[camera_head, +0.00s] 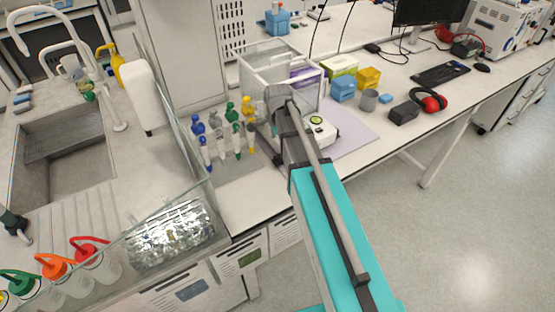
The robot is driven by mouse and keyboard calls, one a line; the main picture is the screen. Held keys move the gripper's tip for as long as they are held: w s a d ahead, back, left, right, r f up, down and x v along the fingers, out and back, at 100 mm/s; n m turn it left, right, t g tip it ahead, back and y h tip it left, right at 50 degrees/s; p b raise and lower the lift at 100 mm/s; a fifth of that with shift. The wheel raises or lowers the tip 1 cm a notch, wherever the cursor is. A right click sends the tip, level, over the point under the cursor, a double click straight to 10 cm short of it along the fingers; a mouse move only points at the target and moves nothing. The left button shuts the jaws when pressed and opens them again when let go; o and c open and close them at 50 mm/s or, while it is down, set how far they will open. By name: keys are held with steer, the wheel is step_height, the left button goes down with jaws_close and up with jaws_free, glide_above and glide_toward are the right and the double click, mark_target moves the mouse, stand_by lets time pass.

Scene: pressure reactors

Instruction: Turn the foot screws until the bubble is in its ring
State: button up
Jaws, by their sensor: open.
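A white analytical balance (323,134) with a clear draft shield (262,58) stands on the bench, partly behind my arm. A small round spot with green shows on its white body; I cannot tell whether this is the bubble level. The foot screws and the bubble's place in its ring cannot be made out. My gripper (274,103) is at the end of my arm, by the left front side of the balance. It is open, with its fingertips small and mostly hidden; I cannot tell whether it touches the balance.
A sink (62,150) is at the left.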

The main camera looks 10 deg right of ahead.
mark_target(277, 156)
steer(key=shift+f+b, duration=3.5)
steer(key=shift+f, duration=0.3)
jaws_close()
